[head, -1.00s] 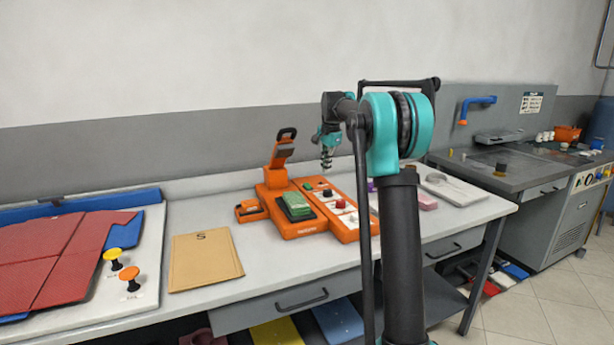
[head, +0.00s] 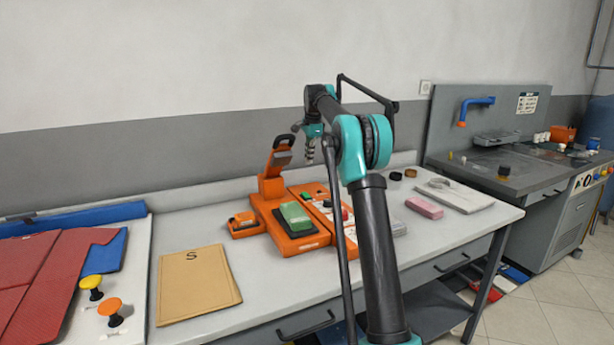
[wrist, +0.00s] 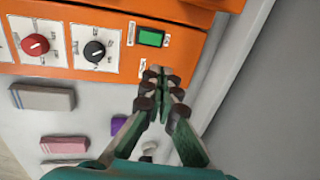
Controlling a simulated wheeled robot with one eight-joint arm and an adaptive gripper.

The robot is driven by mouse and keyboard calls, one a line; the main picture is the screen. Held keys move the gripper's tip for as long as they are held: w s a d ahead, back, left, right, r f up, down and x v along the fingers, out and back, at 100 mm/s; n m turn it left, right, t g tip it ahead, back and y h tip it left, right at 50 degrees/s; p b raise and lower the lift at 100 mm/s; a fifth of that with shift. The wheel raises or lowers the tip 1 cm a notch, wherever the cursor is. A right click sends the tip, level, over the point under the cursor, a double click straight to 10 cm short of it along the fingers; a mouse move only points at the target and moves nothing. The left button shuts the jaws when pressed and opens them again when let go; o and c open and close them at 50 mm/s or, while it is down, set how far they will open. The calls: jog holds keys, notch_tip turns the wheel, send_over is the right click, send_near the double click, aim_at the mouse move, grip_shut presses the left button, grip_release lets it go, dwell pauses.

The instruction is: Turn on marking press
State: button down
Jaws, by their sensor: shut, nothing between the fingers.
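The orange marking press (head: 290,212) stands on the white table in the head view, with a green block (head: 294,215) on its dark pad and a raised lever (head: 278,158). Its control panel shows in the wrist view (wrist: 70,70), with a red knob (wrist: 36,44), a black knob (wrist: 95,51) and a green rectangular switch (wrist: 151,37). My gripper (wrist: 157,72) is shut and empty, its tips just below the green switch in the picture; I cannot tell whether they touch the panel. In the head view my gripper (head: 310,160) hangs above the press, and my arm hides part of the panel.
A brown folder (head: 198,284), orange and yellow knobs (head: 108,308) and red cloth (head: 50,265) lie to the left. A pink block (head: 424,207) and a pale folded item (head: 456,194) lie to the right. A grey wall borders the wrist view's right side.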

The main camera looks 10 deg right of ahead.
aim_at(306, 193)
jog(key=f, duration=0.4)
jog(key=w+f, duration=0.1)
jog(key=f, duration=0.3)
jog(key=w+f, duration=0.1)
jog(key=f, duration=0.4)
jog(key=shift+w+a+f, duration=0.1)
jog(key=shift+w+a, duration=0.1)
jog(key=shift+a, duration=0.2)
jog(key=shift+w+f+g, duration=0.25)
jog(key=shift+f+g, duration=0.15)
jog(key=shift+s, duration=0.15)
jog(key=shift+s+d+r, duration=0.2)
jog(key=shift+s+r, duration=0.05)
jog(key=shift+s, duration=0.35)
